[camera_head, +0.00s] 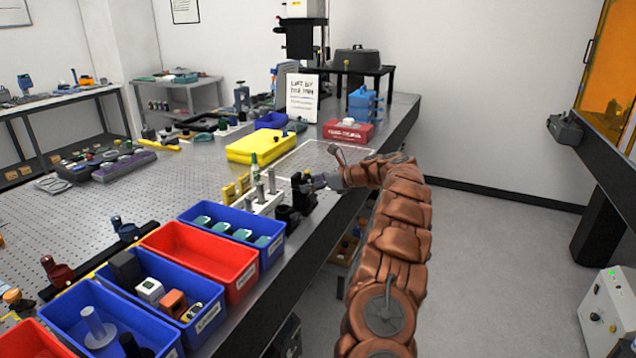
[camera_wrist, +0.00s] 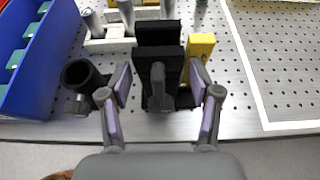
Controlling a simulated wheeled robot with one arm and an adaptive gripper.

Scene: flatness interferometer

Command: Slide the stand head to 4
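A black upright fixture (camera_wrist: 158,50) with a grey knob (camera_wrist: 157,78) stands near the bench edge in the wrist view; I take it for the stand head, but no label confirms this. It also shows as a small black shape in the head view (camera_head: 302,194). My gripper (camera_wrist: 160,82) is open, with one finger on each side of the fixture and visible gaps to both. In the head view my gripper (camera_head: 321,181) is just right of the fixture. No scale or number 4 can be read.
A black ring-shaped holder (camera_wrist: 82,76) stands just left of my left finger. A yellow block (camera_wrist: 201,47) is behind the right finger. A white rack with grey posts (camera_head: 262,198) and a blue bin (camera_head: 232,228) are nearby. A white-outlined bench area (camera_wrist: 285,60) is clear.

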